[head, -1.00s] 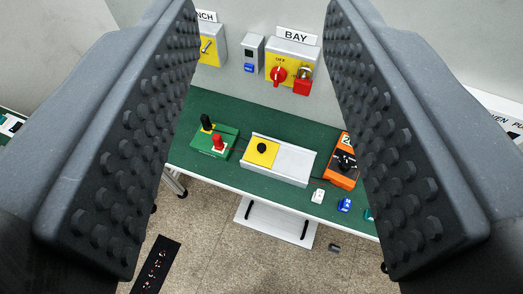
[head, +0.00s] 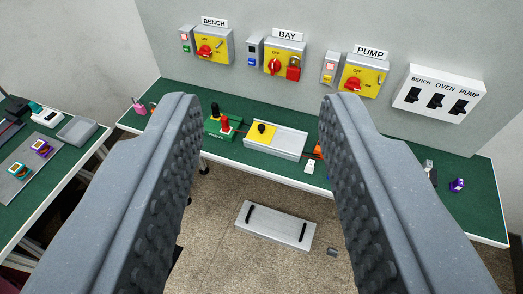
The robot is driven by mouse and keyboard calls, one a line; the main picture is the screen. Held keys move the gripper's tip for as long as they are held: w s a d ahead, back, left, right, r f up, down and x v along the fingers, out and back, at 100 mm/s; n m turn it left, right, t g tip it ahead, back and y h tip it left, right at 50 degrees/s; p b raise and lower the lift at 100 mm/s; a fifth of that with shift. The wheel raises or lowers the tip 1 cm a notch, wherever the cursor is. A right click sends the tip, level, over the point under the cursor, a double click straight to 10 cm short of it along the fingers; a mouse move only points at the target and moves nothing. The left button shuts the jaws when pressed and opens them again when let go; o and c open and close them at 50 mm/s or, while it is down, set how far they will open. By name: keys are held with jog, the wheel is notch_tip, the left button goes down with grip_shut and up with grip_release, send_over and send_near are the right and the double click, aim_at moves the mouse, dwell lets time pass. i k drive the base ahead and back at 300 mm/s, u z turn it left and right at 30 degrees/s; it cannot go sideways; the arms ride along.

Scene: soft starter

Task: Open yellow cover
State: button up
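The yellow cover (head: 262,132) is a small flat yellow panel with a black round knob (head: 262,127) on it. It lies at the left end of a long light-grey box (head: 287,143) on the green bench, and looks closed. My gripper (head: 259,100) is wide open and empty. Its two dark studded fingers frame the box from left and right, and I see no contact with it. The left finger stands near a green box (head: 222,125) with black and red levers. The right finger hides most of an orange device (head: 318,152).
BENCH (head: 213,46), BAY (head: 281,56) and PUMP (head: 361,75) switch boxes hang on the wall, beside a white breaker panel (head: 439,99). A small white item (head: 310,167) lies at the bench's front edge. A grey panel with handles (head: 277,226) lies on the floor. Another table (head: 75,179) stands left.

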aim_at(260, 132)
jog(key=u, duration=0.25)
jog(key=k, duration=0.2)
jog(key=z, duration=0.7)
jog(key=i, duration=1.8)
jog(key=u, duration=0.5)
